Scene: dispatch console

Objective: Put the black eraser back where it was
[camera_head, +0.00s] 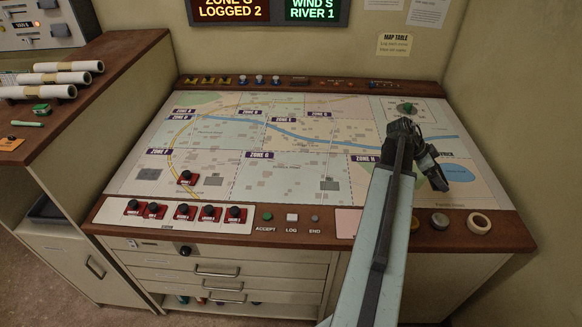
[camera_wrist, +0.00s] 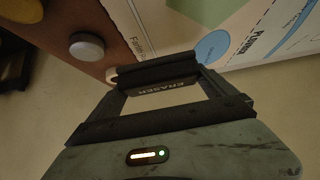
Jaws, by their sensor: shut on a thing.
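The black eraser (camera_wrist: 158,84) shows in the wrist view, its side marked "ERASER" in light letters. My gripper (camera_wrist: 160,77) is shut on it, with the eraser spanning between the two fingers. In the head view my gripper (camera_head: 432,168) is over the right part of the map (camera_head: 350,187), near the blue round area; I cannot make out the eraser apart from the dark fingers there. I cannot tell how high it is above the table.
Round items stand on the wooden front ledge at right: a grey-topped one (camera_head: 440,221) and a pale ring (camera_head: 478,223). Red-and-black markers (camera_head: 183,211) line the ledge's left part; another (camera_head: 186,178) stands on the map. Blue and yellow pieces line the back ledge.

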